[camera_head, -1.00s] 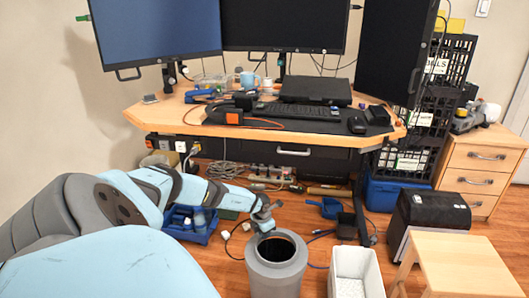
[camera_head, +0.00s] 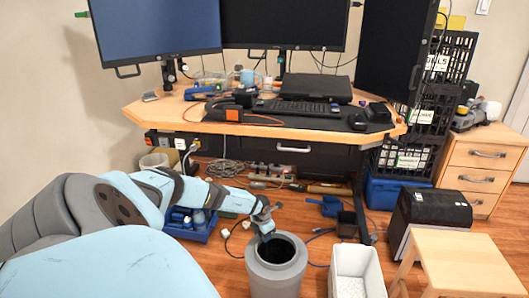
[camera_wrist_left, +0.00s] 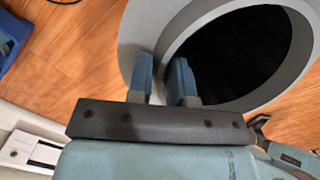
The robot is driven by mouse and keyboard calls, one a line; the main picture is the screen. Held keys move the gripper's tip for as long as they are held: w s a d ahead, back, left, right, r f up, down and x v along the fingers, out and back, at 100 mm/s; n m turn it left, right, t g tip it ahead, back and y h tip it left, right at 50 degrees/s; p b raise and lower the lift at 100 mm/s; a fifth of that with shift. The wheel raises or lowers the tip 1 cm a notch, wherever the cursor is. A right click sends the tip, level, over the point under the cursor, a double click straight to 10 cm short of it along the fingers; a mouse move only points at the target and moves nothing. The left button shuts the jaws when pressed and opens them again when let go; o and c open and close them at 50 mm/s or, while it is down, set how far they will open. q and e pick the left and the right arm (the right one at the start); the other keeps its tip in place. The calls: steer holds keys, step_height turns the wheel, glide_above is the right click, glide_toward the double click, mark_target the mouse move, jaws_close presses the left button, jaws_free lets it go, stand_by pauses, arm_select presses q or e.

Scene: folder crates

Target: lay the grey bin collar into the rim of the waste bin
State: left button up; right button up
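The grey waste bin (camera_head: 275,285) stands on the floor at bottom centre in the head view. The grey collar (camera_head: 252,253) shows as a broad ring at its top, around a dark opening; it also shows in the left wrist view (camera_wrist_left: 150,32). I cannot tell whether the collar rests fully in the rim. My left gripper (camera_head: 267,235) is at the ring's far left side. In the left wrist view its two blue fingers (camera_wrist_left: 160,75) stand close together, one on each side of the ring's edge, and look shut on it. My right gripper is not in view.
A white bin (camera_head: 357,270) stands just right of the waste bin, and a wooden stool (camera_head: 455,260) further right. A blue tray (camera_head: 190,230) lies behind my left arm. The desk (camera_head: 260,125) is behind. Cables lie on the floor between.

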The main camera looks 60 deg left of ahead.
arm_select(q)
steer(key=shift+o, duration=1.1)
